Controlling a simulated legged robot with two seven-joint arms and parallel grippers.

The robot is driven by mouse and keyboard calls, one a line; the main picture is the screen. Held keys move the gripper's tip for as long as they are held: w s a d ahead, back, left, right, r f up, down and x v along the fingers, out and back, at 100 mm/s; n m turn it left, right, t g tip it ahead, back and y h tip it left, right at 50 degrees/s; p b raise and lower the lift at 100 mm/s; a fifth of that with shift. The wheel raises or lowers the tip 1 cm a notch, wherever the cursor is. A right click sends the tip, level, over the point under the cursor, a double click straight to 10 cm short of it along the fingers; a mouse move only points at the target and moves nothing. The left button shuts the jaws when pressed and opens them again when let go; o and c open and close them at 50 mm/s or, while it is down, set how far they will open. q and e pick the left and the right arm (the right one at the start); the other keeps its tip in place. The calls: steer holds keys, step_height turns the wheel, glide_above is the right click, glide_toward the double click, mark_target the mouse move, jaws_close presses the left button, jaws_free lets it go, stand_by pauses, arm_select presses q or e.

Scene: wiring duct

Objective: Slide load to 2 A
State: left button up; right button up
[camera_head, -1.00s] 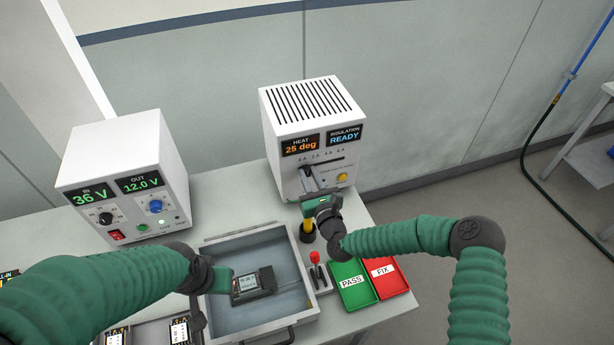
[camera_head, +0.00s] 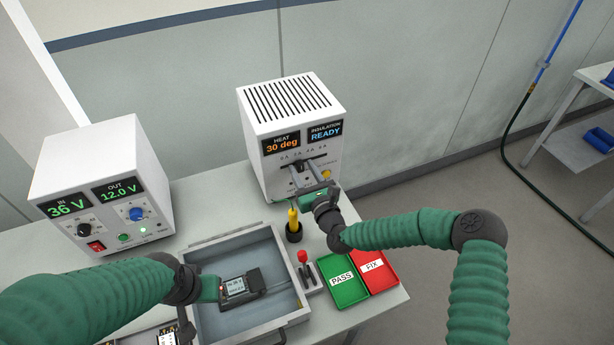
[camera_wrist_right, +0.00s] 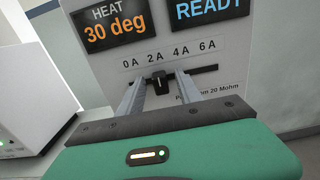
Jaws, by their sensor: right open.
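The heat load box (camera_head: 262,148) has a horizontal slider slot marked 0A to 6A. In the right wrist view the dark slider knob (camera_wrist_right: 159,82) stands about below the 2A mark (camera_wrist_right: 155,57). My right gripper (camera_head: 301,166) is open in front of the slot. In the right wrist view its fingers (camera_wrist_right: 157,82) are apart, one on each side of the knob, with gaps visible. My left gripper (camera_head: 216,287) is beside a black device with a screen (camera_head: 240,286) in the grey tray (camera_head: 283,240). Its fingers are hidden, so its grip cannot be told.
The power supply (camera_head: 100,180) reads 36 V in and 12.0 V out. The load box display shows 30 deg and READY. A yellow-handled tool (camera_head: 293,222), a red-knobbed switch (camera_head: 303,260), the green PASS bin (camera_head: 343,290) and red FIX bin (camera_head: 382,280) stand below the right arm.

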arm_select(q)
steer(key=b+x, duration=0.2)
steer(key=shift+s+f+b, duration=0.25)
steer(key=shift+f+b, duration=0.1)
steer(key=shift+f, duration=0.1)
arm_select(e)
steer(key=v, duration=1.6)
steer(key=shift+s, duration=0.35)
